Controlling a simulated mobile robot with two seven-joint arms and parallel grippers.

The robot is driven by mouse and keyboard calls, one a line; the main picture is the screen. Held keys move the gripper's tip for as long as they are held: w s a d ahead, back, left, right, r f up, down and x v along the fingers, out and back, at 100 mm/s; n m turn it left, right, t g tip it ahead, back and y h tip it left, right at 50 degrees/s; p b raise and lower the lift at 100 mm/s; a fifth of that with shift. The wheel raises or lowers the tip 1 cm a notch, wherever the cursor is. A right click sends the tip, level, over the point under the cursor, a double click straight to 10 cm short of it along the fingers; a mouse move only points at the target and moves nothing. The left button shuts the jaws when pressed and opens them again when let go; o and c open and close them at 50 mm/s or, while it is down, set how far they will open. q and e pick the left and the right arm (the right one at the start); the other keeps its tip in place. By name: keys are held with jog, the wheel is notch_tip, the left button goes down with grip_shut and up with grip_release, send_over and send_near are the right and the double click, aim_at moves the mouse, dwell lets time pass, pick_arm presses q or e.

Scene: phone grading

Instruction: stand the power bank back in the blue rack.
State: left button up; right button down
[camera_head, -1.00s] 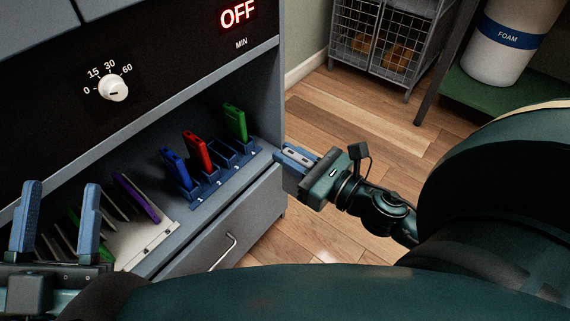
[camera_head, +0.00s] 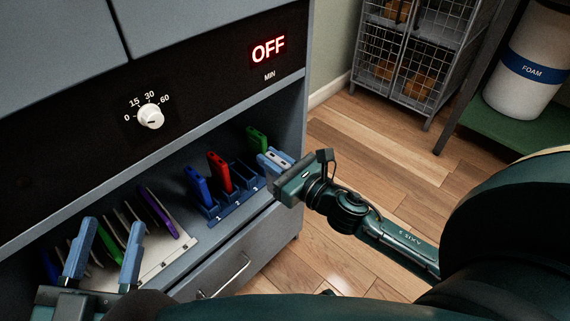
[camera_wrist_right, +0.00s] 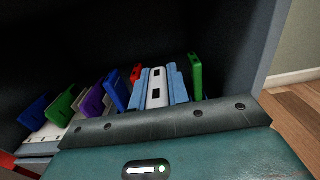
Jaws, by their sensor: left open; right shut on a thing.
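The blue rack (camera_head: 236,207) stands on the shelf with numbered slots. A blue phone (camera_head: 197,184) is in slot 1, a red phone (camera_head: 219,172) in the second slot, and a green phone (camera_head: 258,138) at the far end. The third slot looks empty. My right gripper (camera_head: 275,158) is shut on the pale power bank (camera_wrist_right: 156,88), over or just in front of the rack's right end. In the right wrist view the power bank sits between the red and green phones; its lower end is hidden. My left gripper (camera_head: 113,224) is open at lower left.
A pale slotted holder (camera_head: 170,250) with a purple phone (camera_head: 157,212) and several thin plates lies left of the rack. The cabinet wall (camera_head: 291,120) closes the shelf's right side. A drawer (camera_head: 222,270) lies below. A wire cage (camera_head: 400,65) stands on the floor behind.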

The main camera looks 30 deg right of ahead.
pick_arm(q)
jog(key=shift+r+b, duration=0.15)
jog(key=shift+b, duration=0.15)
pick_arm(e)
jog(key=x, duration=1.4)
jog(key=shift+f, duration=0.15)
pick_arm(q)
jog(key=shift+w+f, duration=0.1)
jog(key=shift+f, duration=0.15)
pick_arm(e)
jog(key=shift+s+f, duration=0.1)
jog(key=shift+f, duration=0.15)
dwell(0.5)
